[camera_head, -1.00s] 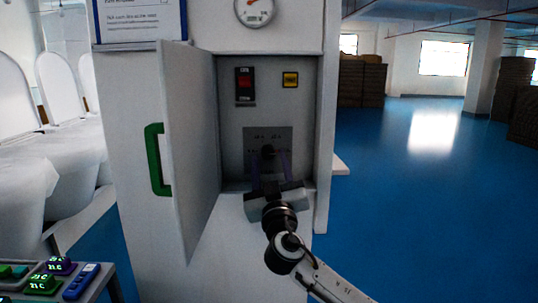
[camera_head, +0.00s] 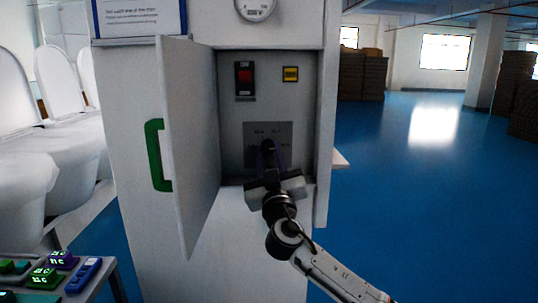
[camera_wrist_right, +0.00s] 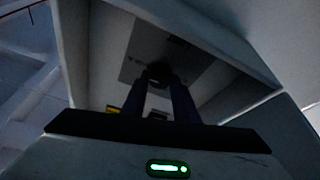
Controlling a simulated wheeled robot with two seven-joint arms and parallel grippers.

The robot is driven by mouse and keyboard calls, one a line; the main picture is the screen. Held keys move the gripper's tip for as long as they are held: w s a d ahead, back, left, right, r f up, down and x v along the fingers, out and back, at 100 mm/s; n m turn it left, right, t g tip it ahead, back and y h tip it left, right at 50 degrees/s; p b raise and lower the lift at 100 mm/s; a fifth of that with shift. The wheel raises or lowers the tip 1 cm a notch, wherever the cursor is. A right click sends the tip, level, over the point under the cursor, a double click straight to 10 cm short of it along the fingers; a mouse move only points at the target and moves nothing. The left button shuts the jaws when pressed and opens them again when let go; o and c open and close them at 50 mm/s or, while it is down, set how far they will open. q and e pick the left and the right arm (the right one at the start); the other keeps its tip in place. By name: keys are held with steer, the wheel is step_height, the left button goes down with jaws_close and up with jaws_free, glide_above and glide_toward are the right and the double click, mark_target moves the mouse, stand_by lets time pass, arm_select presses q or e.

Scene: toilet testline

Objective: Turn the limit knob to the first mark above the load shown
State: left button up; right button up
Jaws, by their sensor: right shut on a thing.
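The dark limit knob (camera_head: 267,146) sits on a grey plate (camera_head: 252,130) inside the open cabinet (camera_head: 230,110). My right gripper (camera_head: 274,158) reaches in from below and is shut on the knob. The right wrist view shows the knob (camera_wrist_right: 160,72) between the tips of the two dark fingers (camera_wrist_right: 162,88). The marks on the plate are too small to read, and the fingers cover part of it. A round white gauge (camera_head: 256,9) is at the top, cut by the frame edge; its reading cannot be made out. My left gripper is out of view.
The cabinet door (camera_head: 187,130) with a green handle (camera_head: 157,155) stands open on the left. A red switch (camera_head: 244,78) and a yellow part (camera_head: 290,74) are above the plate. A bench with coloured blocks (camera_head: 62,260) is at lower left. Blue floor is clear at right.

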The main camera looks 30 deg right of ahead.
steer(key=shift+n, duration=0.3)
steer(key=n+y, duration=0.1)
steer(key=n, duration=0.2)
steer(key=n+y+p, duration=0.1)
steer(key=n+y, duration=0.1)
steer(key=n, duration=0.1)
steer(key=shift+s+d+r+t+y, duration=0.15)
steer(key=shift+d+t+y, duration=0.05)
steer(key=shift+t+y, duration=0.1)
steer(key=n, duration=0.2)
steer(key=n+y, duration=0.1)
steer(key=n, duration=0.1)
steer(key=shift+n+y, duration=0.3)
steer(key=shift+n, duration=0.1)
steer(key=shift+d+r+n+g+y, duration=0.1)
steer(key=shift+n+g+y, duration=0.55)
steer(key=shift+n, duration=0.95)
steer(key=o, duration=1.1)
steer(key=shift+c, duration=0.2)
steer(key=shift+s, duration=0.1)
